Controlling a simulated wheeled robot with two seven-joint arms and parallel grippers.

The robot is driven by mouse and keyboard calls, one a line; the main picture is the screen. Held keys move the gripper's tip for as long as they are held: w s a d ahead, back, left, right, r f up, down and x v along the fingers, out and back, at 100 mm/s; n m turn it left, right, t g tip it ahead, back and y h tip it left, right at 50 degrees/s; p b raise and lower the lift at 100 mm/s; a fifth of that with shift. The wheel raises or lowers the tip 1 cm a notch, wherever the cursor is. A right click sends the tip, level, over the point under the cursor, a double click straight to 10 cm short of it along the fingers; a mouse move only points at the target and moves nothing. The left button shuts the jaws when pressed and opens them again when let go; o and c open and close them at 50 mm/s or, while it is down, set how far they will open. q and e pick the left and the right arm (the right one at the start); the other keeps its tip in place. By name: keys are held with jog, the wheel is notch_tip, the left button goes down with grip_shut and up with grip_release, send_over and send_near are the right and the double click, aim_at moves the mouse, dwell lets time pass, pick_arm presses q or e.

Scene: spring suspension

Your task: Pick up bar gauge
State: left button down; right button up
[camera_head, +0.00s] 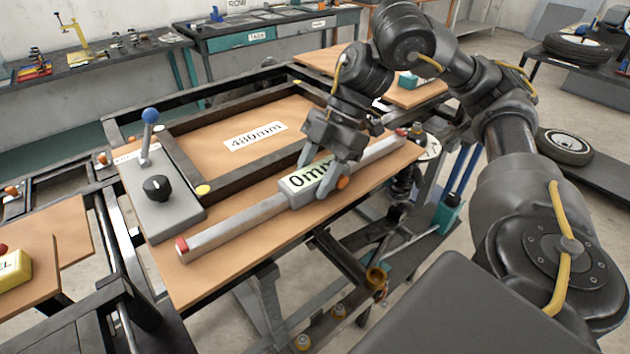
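The bar gauge (236,224) is a long silver bar with red ends and a grey middle block carrying a label that reads "0m" with the rest hidden. It lies slantwise along the front of the wooden board. My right gripper (318,187) is over the middle block from above. Its two fingers are apart, one on the far side and one on the near side of the block. I cannot tell whether they press on it. My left gripper is out of view.
A grey control box (160,205) with a blue-knobbed lever and black dial stands at the board's left. A dark frame around a "480mm" label (255,136) lies behind the bar. A yellow box (14,270) is at the far left. Tyres (566,146) lie at the right.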

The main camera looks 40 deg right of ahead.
aim_at(305, 177)
jog(key=c, duration=0.7)
jog(key=shift+r, duration=0.1)
jog(key=shift+r, duration=0.4)
notch_tip(305, 177, up, 3)
jog(key=shift+w+f+p, duration=0.1)
jog(key=shift+p, duration=0.55)
jog(key=s+d+r+p, duration=0.2)
jog(key=s+r+p, duration=0.1)
jog(key=s, duration=0.1)
jog(key=s+d+r+p, duration=0.3)
jog(key=s+p, duration=0.1)
jog(key=s+d+r+p, duration=0.2)
jog(key=s+r+p, duration=0.1)
jog(key=s, duration=0.1)
jog(key=shift+d+r, duration=0.15)
jog(key=shift+d, duration=0.15)
